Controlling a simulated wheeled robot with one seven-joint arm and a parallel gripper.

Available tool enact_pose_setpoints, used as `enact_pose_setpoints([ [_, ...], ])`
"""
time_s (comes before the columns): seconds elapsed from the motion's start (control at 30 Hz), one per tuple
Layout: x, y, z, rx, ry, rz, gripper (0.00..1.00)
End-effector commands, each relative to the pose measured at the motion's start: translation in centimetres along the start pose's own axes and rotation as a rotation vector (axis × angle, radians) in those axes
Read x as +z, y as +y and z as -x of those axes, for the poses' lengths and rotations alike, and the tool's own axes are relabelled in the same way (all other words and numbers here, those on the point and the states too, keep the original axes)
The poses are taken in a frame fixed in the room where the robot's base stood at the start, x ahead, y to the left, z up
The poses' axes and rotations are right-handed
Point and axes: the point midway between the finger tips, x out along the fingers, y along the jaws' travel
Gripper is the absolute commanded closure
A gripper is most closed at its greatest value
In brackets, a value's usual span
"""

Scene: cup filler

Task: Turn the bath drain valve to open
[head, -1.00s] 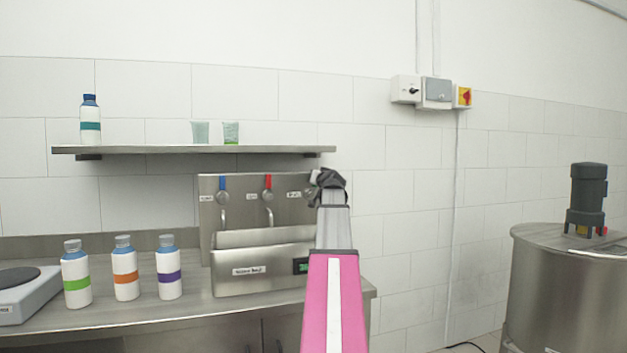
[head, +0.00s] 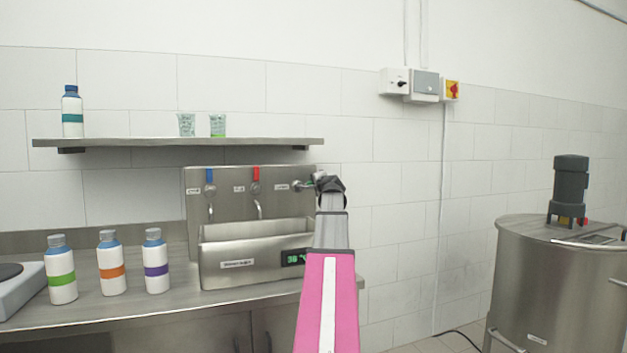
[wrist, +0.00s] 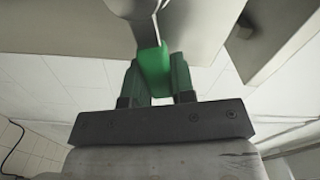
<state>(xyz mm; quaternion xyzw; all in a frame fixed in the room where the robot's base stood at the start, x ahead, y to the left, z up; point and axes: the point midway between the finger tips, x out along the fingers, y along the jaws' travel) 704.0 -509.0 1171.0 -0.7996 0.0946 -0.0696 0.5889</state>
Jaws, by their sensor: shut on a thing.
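The bath drain valve (head: 297,185) is the rightmost valve on the steel back panel, above the bath. Its green lever (wrist: 153,68) sits between my two fingers in the wrist view. My gripper (wrist: 156,80) is shut on this lever. In the head view my gripper (head: 328,184) is a dark shape at the valve's right, and it hides the lever's end. The lever appears to stick out sideways to the right, but its exact angle is hard to tell. The steel bath (head: 225,253) stands below with a small lit green display (head: 294,258).
A blue-handled tap (head: 210,180) and a red-handled tap (head: 256,178) are left of the valve. Several bottles (head: 112,268) stand on the counter at left. A shelf (head: 180,143) holds two cups and a bottle above. A steel tank (head: 560,280) stands at right.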

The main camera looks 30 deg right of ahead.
Motion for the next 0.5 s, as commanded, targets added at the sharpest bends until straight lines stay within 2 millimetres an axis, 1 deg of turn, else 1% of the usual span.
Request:
enact_pose_setpoints([
  [0.2, 0.1, 1.2, 0.0, 0.0, 0.002, -0.157, 1.0],
  [0.5, 0.3, 2.1, 0.0, 0.0, 0.002, -0.283, 1.0],
])
